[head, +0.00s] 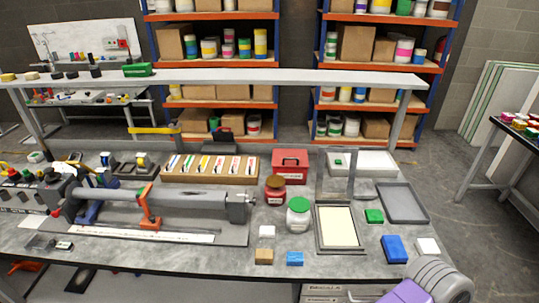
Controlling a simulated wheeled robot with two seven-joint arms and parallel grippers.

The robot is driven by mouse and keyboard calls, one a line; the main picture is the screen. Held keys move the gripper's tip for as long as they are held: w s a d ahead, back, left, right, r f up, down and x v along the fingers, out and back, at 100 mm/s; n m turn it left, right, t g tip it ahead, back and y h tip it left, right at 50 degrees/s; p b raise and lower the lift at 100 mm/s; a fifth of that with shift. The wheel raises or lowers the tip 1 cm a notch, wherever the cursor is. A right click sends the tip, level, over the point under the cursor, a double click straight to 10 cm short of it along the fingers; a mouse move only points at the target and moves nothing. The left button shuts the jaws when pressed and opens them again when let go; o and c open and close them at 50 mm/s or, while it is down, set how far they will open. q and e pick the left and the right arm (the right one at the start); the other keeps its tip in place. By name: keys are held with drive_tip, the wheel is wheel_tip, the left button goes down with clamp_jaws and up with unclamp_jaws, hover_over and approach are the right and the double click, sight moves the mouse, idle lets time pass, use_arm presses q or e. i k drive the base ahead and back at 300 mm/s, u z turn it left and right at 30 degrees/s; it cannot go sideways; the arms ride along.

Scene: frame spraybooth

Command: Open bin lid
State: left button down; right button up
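A small red box (290,163) with a closed-looking top stands at the back middle of the workbench. It is the only lidded box I can pick out, and I cannot tell for certain that it is the bin. A grey ribbed part with a purple piece beside it shows at the bottom right corner, and it may be part of my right arm. Neither of my grippers is in view.
The workbench (190,262) carries a lathe-like machine (160,200), a red-brown jar (275,190), a green-lidded jar (299,215), a framed panel (337,227), a grey tray (402,202) and a blue block (394,249). Shelves (225,92) stand behind. The bench's front left is fairly clear.

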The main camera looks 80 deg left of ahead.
sight(281, 157)
drive_tip(key=u, duration=2.05)
